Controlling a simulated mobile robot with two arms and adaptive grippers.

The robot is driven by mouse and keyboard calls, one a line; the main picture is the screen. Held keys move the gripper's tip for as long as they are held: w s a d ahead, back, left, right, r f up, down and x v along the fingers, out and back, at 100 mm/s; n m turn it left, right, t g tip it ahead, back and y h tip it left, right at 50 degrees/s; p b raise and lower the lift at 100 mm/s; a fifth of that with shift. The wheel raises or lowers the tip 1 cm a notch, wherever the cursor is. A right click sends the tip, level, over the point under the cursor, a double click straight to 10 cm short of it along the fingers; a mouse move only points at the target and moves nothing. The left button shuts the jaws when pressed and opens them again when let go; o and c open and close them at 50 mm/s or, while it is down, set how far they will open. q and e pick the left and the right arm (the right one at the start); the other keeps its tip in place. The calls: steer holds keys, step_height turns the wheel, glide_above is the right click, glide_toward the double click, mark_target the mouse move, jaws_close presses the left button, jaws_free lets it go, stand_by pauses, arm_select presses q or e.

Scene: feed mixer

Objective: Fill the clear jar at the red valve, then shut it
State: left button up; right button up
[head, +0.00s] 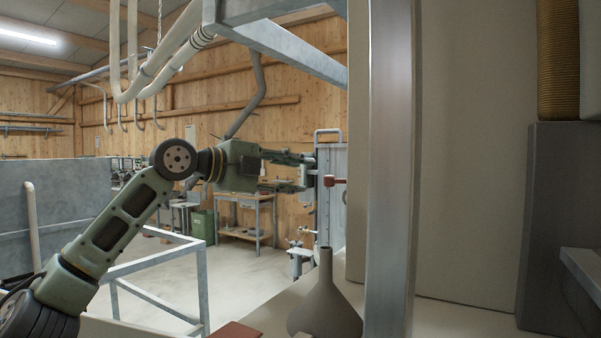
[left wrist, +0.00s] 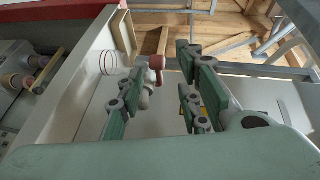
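The red valve (head: 335,181) shows as a small red handle at the middle of the head view, just right of my left gripper's fingertips (head: 308,172). My left gripper is open and empty, held level and pointing right. In the left wrist view the red valve (left wrist: 155,64) and a pale fitting (left wrist: 147,84) below it appear between or beyond the spread fingers (left wrist: 158,82); I see no clear contact. A pale round thing with thin red rings (left wrist: 107,62) is left of the valve; I cannot tell if it is the clear jar. My right gripper is out of view.
A grey funnel-shaped vessel (head: 325,305) stands on the pale surface below the valve. A metal post (head: 389,180) rises right of it. A brown-red flat piece (head: 235,330) lies at the front edge. A metal rail (head: 160,260) stands left; open floor lies beyond.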

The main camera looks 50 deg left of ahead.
mark_target(330, 180)
arm_select(q)
steer(key=shift+m+h, duration=0.3)
steer(key=shift+m, duration=0.1)
steer(key=w+d+p, duration=0.1)
steer(key=w+p, duration=0.1)
steer(key=w+d+p, duration=0.1)
steer(key=w+p, duration=0.3)
steer(key=shift+d+f, duration=0.3)
steer(key=shift+d, duration=0.1)
steer(key=shift+w+f+p, duration=0.2)
steer(key=shift+w+p, duration=0.35)
steer(key=shift+p, duration=0.05)
steer(key=shift+w+d+f, duration=0.15)
steer(key=shift+w, duration=0.1)
steer(key=shift+f, duration=0.1)
steer(key=shift+c, duration=0.4)
steer(key=c, duration=0.6)
jaws_close()
